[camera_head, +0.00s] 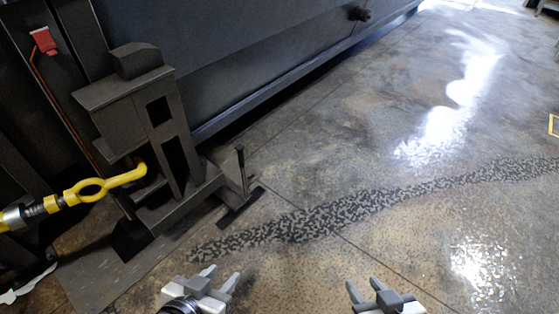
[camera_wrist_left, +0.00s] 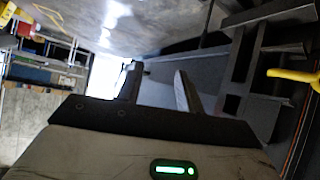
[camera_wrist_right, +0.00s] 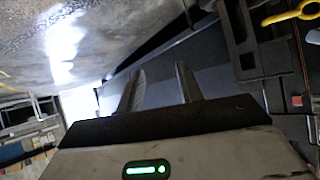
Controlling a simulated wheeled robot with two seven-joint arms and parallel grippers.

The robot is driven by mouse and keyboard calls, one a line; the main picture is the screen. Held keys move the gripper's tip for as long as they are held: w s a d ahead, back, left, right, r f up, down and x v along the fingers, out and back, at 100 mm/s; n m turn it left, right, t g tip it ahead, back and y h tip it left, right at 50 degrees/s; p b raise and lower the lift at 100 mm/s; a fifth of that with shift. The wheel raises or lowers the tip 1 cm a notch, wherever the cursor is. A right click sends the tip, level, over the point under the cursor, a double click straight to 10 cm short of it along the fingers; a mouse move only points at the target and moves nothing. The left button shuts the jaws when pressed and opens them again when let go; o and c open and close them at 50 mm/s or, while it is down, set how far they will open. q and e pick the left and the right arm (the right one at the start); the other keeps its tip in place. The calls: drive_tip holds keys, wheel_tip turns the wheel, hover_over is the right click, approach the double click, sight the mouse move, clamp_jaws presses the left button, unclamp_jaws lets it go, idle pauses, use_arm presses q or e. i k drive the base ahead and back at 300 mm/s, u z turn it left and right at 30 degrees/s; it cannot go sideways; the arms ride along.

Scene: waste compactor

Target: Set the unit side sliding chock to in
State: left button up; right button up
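A dark metal bracket (camera_head: 165,125) stands on the floor at the left in the head view. At its foot is what looks like the sliding chock, with a thin upright handle (camera_head: 241,165) and a flat dark bar (camera_head: 240,208) on the floor. I cannot tell its exact setting. My left gripper (camera_head: 221,275) is open and empty, nearer to me than the bar and apart from it. My right gripper (camera_head: 364,284) is open and empty further right over the floor. Both finger pairs show spread in the left wrist view (camera_wrist_left: 158,82) and right wrist view (camera_wrist_right: 159,80).
A yellow turnbuckle with a hook (camera_head: 92,189) reaches into the bracket from the left. A red tag (camera_head: 44,41) hangs on the dark container wall (camera_head: 250,45). The concrete floor (camera_head: 400,220) to the right is clear, crossed by a dark speckled strip.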

sight(235, 197)
drive_tip(key=z, duration=1.25)
drive_tip(key=i, duration=1.5)
drive_tip(key=u, duration=1.7)
drive_tip(key=i, duration=1.1)
drive_tip(key=u, duration=0.35)
